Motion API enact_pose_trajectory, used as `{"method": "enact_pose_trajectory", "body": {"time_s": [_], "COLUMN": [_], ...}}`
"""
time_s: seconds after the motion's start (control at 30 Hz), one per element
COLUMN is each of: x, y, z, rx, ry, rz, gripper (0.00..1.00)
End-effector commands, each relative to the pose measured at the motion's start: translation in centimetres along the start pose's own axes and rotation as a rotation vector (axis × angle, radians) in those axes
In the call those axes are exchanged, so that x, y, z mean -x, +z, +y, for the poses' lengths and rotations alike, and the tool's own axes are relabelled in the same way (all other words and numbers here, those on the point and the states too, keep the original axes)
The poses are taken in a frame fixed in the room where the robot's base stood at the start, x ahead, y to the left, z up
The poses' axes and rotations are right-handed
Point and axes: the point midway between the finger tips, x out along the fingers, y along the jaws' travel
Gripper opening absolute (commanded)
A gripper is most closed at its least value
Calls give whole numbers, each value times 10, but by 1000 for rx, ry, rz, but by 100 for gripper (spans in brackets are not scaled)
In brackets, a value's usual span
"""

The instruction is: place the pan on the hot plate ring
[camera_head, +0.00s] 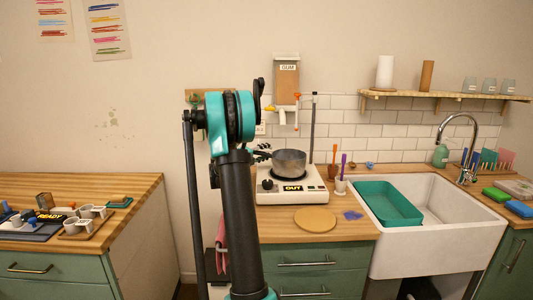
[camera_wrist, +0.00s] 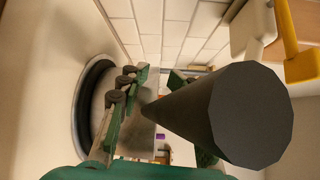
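The grey pan (camera_head: 289,163) is over the hot plate (camera_head: 307,197), level, with its handle side toward my gripper (camera_head: 264,154). In the wrist view the dark handle (camera_wrist: 245,115) points toward the camera, between the green fingers of my gripper (camera_wrist: 160,115), which look closed around it. Part of the pan's grey body (camera_wrist: 149,112) shows beyond. The dark hot plate ring (camera_wrist: 88,95) shows to the left in that view, partly behind a finger. The pan looks apart from the ring there; whether it touches is hard to tell in the head view.
A GUM dispenser (camera_head: 287,85) hangs behind the hot plate; its yellow lever (camera_wrist: 302,66) is close in the wrist view. A thin upright post (camera_head: 313,128) stands behind. A cup with tools (camera_head: 340,185), a round board (camera_head: 315,219) and the sink (camera_head: 430,244) are nearby.

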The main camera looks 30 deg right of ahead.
Motion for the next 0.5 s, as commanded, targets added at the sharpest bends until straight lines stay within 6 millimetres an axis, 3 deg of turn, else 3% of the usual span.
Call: {"method": "enact_pose_trajectory", "body": {"time_s": [0.37,0.5], "x": [1,19], "y": [1,2], "z": [-4,-3], "rx": [0,0], "ry": [0,1], "rz": [0,-3], "gripper": [37,37]}}
